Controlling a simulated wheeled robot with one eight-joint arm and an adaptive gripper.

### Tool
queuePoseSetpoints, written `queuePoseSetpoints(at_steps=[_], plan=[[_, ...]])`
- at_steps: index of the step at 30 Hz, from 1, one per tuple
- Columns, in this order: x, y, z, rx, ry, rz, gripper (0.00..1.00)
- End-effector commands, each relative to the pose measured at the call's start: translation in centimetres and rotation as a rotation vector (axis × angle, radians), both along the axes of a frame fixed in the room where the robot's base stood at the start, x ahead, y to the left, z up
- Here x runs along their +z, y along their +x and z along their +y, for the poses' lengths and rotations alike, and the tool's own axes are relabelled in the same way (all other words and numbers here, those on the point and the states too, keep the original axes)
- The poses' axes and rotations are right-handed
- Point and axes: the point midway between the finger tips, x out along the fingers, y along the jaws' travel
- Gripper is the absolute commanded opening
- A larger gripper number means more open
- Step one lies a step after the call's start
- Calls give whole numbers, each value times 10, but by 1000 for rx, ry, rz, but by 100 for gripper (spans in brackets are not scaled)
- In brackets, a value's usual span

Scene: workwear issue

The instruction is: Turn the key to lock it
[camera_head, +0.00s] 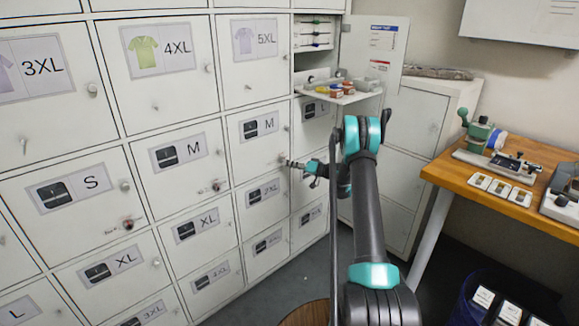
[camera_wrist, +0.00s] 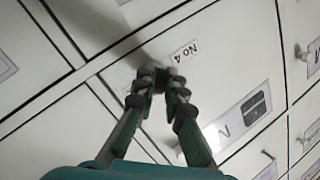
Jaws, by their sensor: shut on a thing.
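My gripper (camera_head: 286,162) reaches the lower right corner of a white locker door (camera_head: 246,160) marked M with a dark garment picture. In the wrist view, my gripper (camera_wrist: 161,82) has its fingertips closed together at the door face, next to a "No 4" label (camera_wrist: 185,52). The key is largely hidden between the fingertips, so its angle cannot be told. The door looks flush with its neighbours.
Other locker doors carry round knobs; dark, reddish lock fittings show on the S door (camera_head: 128,223) and another M door (camera_head: 216,186). An open door (camera_head: 375,50) and a pulled-out tray (camera_head: 345,97) stand above right. A wooden table (camera_head: 520,210) stands at right.

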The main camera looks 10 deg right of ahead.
Motion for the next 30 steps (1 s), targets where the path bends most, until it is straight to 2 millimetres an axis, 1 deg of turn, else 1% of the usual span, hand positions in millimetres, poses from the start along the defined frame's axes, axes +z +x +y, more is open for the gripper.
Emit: queuePoseSetpoints(at_steps=[1, 13, 16, 21, 23, 25, 30], plan=[[2, 2, 4, 2, -4, -7, 0], [2, 2, 5, 2, -10, -10, 0], [3, 2, 5, 3, -80, -61, 0], [5, 2, 5, 5, -267, -197, 0], [5, 3, 5, 4, -311, -229, 0], [5, 3, 5, 3, -338, -249, 0], [4, 3, 5, 4, -343, -253, 0]])
